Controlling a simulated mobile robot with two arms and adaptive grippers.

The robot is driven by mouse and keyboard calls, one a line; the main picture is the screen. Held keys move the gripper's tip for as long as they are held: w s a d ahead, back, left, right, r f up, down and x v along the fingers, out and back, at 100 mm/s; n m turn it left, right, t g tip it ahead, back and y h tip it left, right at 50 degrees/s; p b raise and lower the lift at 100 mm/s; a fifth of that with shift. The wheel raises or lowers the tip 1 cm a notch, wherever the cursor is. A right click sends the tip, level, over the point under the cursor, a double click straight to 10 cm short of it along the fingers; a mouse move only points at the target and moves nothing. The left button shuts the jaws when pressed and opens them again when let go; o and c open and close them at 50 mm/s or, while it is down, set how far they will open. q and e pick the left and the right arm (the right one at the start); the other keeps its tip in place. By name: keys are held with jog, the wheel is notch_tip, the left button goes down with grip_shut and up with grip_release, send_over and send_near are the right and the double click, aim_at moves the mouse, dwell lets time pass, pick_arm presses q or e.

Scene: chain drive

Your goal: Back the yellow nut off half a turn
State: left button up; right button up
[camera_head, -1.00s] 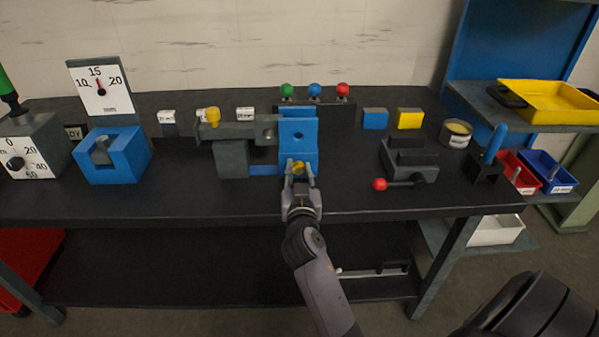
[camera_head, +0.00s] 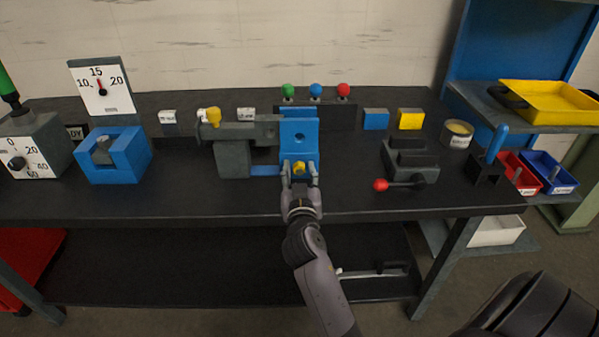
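The yellow nut (camera_head: 299,168) is on the front face of the blue block (camera_head: 308,134), low down. The block stands at the right end of the grey fixture (camera_head: 233,158) on the bench. My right gripper (camera_head: 300,172) comes up from the front edge. Its two fingers are apart, one on each side of the nut, with a visible gap to it. I cannot tell how deep the fingertips reach past the nut. My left gripper is not in view.
A red-knobbed lever (camera_head: 381,185) lies right of the gripper. A blue cradle (camera_head: 116,156) and a dial box (camera_head: 37,146) stand at the left. Green, blue and red knobs (camera_head: 343,90) stand behind. The bench front between cradle and gripper is clear.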

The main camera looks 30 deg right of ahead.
aim_at(299, 130)
jog(key=shift+o, duration=0.4)
notch_tip(299, 130, up, 10)
dwell(0.4)
jog(key=shift+f, duration=0.1)
